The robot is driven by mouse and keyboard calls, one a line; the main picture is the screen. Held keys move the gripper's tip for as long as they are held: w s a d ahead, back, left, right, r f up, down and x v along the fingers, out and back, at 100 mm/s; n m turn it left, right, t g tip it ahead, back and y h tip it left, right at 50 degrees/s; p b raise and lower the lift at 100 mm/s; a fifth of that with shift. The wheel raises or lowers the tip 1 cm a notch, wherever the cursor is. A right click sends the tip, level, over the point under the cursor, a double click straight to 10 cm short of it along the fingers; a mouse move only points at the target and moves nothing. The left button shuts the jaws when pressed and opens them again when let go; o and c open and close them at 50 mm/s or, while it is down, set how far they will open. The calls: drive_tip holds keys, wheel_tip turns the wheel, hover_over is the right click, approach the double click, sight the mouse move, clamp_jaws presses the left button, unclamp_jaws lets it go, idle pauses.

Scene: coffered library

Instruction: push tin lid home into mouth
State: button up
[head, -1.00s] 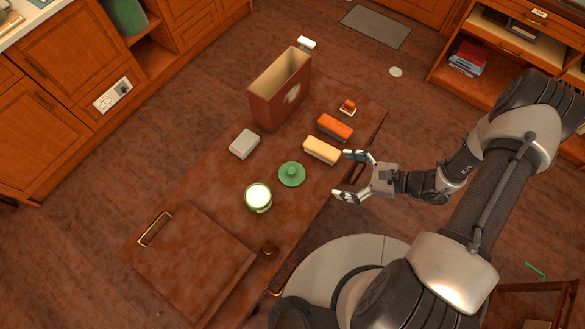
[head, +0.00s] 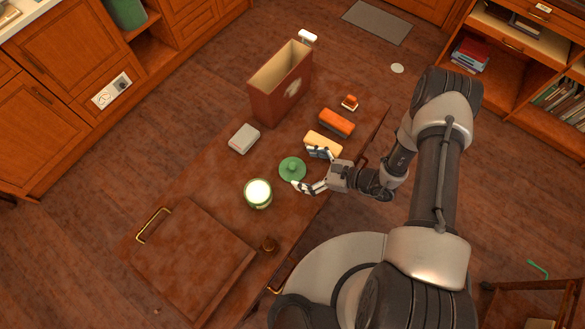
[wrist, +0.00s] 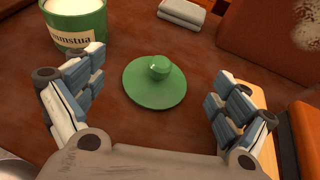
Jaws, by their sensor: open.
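The green tin lid (head: 292,170) with a round knob lies flat on the brown table. In the wrist view the lid (wrist: 150,88) sits ahead of and between my open fingers. The green tin (head: 258,195) stands upright and open to the left of the lid, with pale contents in its mouth. The tin (wrist: 75,25) is at the upper left of the wrist view, with a lettered label. My gripper (head: 307,170) is open and empty, its fingertips close to the lid; I cannot tell whether they touch it.
A yellow block (head: 323,144) lies right by my gripper's far finger, with an orange block (head: 336,123) beyond. A grey block (head: 244,139) and a tall brown open box (head: 281,85) stand farther back. A raised brown panel with a handle (head: 190,250) is at front left.

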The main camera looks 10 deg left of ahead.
sight(296, 166)
drive_tip(key=b+x, duration=0.1)
drive_tip(key=x, duration=0.4)
drive_tip(key=shift+c, duration=0.4)
